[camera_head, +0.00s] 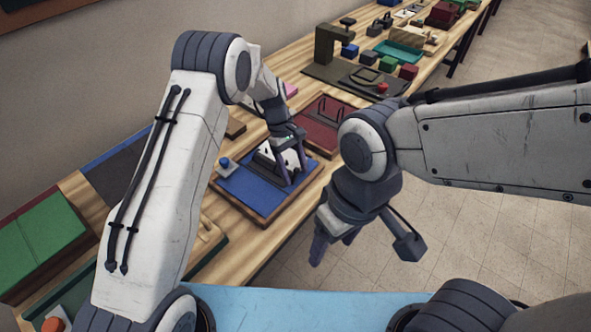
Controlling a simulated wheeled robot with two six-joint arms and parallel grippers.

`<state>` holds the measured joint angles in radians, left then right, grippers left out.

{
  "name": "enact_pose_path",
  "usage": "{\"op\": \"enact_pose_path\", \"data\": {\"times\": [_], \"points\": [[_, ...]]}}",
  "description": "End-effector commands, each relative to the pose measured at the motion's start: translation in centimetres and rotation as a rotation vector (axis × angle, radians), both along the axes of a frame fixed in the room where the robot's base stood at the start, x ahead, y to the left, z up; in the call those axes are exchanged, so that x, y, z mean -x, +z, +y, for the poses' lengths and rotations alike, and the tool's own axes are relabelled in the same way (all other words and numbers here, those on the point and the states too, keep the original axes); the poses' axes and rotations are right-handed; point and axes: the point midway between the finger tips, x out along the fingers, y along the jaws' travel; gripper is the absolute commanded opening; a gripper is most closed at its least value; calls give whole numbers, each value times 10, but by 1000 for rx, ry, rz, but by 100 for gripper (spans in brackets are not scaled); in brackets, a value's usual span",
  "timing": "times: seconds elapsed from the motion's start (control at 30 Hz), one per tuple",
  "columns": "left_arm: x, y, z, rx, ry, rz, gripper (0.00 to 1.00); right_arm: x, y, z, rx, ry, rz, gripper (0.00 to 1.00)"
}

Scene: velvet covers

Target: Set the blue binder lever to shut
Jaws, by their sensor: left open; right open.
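The blue binder (251,191) lies on a wooden board on the bench, in the middle of the view. A small blue knob on a pale block (225,165) sits at its left end; I cannot tell whether this is the lever. My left gripper (291,170) is open over the right part of the binder, with its fingers pointing down. It hides part of the binder, and a white and black piece shows beside the fingers. I cannot tell if they touch it. My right gripper (333,240) is open and empty, in front of the bench over the floor.
A red binder (322,122) lies just behind the blue one. A dark press (330,50), several small coloured blocks and a teal tray (398,52) stand farther along the bench. A green board (40,240) is at left. The floor (480,235) at right is clear.

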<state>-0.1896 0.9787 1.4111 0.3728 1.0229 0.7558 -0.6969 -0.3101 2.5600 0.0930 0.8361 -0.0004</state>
Motion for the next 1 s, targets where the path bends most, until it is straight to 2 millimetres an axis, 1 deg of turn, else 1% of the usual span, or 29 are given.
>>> {"op": "enact_pose_path", "data": {"times": [0.1, 0.37, 0.4, 0.47, 0.5, 0.53, 0.57, 1.0], "points": [[2, -5, -2, 0, -1, -1, 69, 0, 1, 0, 0, 0, 0, 71], [2, -6, -2, 0, -1, -2, 69, 0, 1, 0, 0, 0, 0, 71], [2, -6, -2, 0, -1, -2, 54, 0, 1, 0, 0, 0, 0, 71], [2, -6, -2, 0, -1, -2, 31, 0, 1, 0, 0, 0, 0, 71], [2, -6, -2, 0, -1, -2, 16, 0, 1, 0, 0, 0, 0, 71], [2, -6, -2, 0, -1, -2, 4, 0, 1, 0, 0, 0, 0, 71], [2, -6, -2, 0, -1, -2, 0, 0, 1, 0, 0, 0, 0, 71], [-2, -5, -6, 5, -1, -12, 0, 0, 0, 0, 0, 0, 0, 71]]}}
